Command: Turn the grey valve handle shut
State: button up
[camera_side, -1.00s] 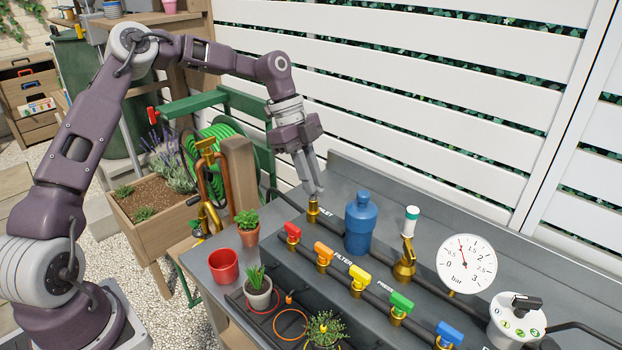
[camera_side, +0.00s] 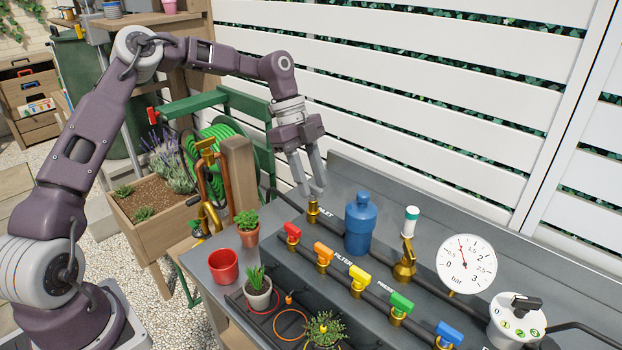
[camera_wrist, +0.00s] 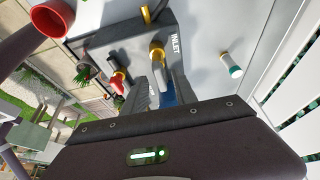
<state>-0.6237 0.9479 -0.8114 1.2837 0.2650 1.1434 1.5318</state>
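The brass inlet valve (camera_side: 313,211) stands on the bench at the left end of the rear pipe, by the INLET lettering. My gripper (camera_side: 312,191) is just above it, pointing down, with its two fingers apart. In the wrist view the brass valve body (camera_wrist: 157,48) shows beyond the fingers. A light grey bar that looks like the grey handle (camera_wrist: 159,75) extends from it toward my gripper (camera_wrist: 160,88), between the fingers. I cannot tell whether either finger touches it. In the side view the handle is not clearly visible behind the fingers.
A blue bottle (camera_side: 361,224) stands close right of the valve. Red (camera_side: 291,232), orange, yellow, green and blue handles line the front pipe. A white-and-green-topped brass fitting (camera_side: 405,262), a gauge (camera_side: 466,264) and a dial box (camera_side: 517,322) are farther right. Potted plants stand at front left.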

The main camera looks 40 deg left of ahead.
jog(key=v, duration=0.7)
jog(key=s+d+r+n+t+y, duration=0.1)
jog(key=s+d+r+n+y, duration=0.25)
jog(key=s, duration=0.45)
jog(key=s+d+r+n+t+y, duration=0.1)
jog(key=s+d+r+n+y, duration=0.1)
jog(key=s+r+n, duration=0.5)
jog(key=s+f+n+t, duration=0.1)
jog(key=s+n, duration=0.3)
jog(key=s, duration=0.4)
jog(key=s+f+n+t+h, duration=0.1)
jog(key=s+f+n+t, duration=0.1)
jog(key=s, duration=0.7)
jog(key=shift+s+f+n+t, duration=0.25)
jog(key=shift+f+n, duration=0.3)
jog(key=shift+n, duration=0.3)
